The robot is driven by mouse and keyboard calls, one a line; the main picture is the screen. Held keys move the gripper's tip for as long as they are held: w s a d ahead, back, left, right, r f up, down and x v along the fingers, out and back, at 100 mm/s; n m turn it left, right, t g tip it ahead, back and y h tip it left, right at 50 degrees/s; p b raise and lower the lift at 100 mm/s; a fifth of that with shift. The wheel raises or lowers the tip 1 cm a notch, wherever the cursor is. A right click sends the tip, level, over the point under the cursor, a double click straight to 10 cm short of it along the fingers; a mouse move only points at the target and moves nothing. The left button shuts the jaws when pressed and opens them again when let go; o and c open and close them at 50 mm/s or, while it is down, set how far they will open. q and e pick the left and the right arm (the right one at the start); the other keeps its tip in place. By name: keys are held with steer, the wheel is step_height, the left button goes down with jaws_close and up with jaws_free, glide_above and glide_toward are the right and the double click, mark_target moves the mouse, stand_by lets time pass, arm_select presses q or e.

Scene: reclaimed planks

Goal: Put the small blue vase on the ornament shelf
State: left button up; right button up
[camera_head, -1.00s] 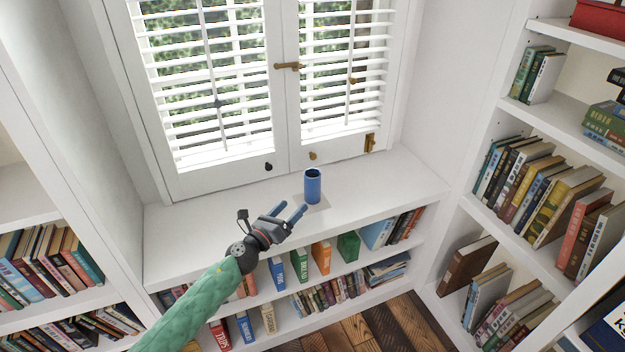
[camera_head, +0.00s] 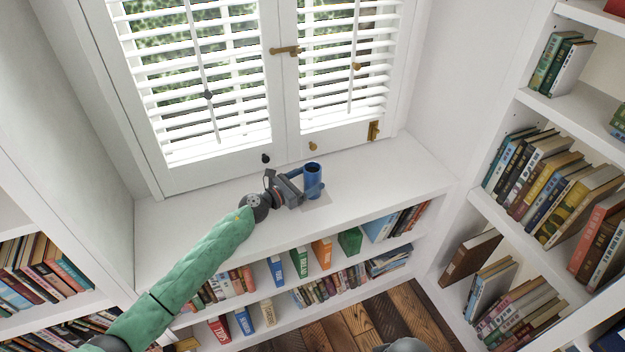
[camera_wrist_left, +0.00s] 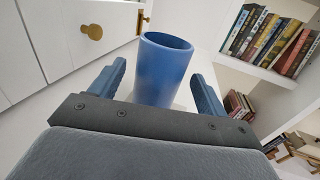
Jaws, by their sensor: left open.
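The small blue vase (camera_head: 312,182) stands upright on the white window ledge (camera_head: 225,215), below the shutters. It is an open-topped cylinder. My left gripper (camera_head: 311,181) is at the vase with its fingers open, one on each side of it. In the left wrist view the vase (camera_wrist_left: 160,70) stands between the two blue fingers, with a gap on both sides. Its lower part is hidden behind the gripper body there. My right gripper is not in view. I cannot tell which shelf is the ornament shelf.
Books fill the shelves under the ledge (camera_head: 320,255) and the bookcase on the right (camera_head: 550,190). Another bookcase is at the left (camera_head: 40,270). The ledge right of the vase is clear.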

arm_select(q)
steer(key=shift+x, duration=1.35)
steer(key=shift+a+f, duration=0.1)
steer(key=c, duration=1.3)
steer(key=shift+o, duration=0.2)
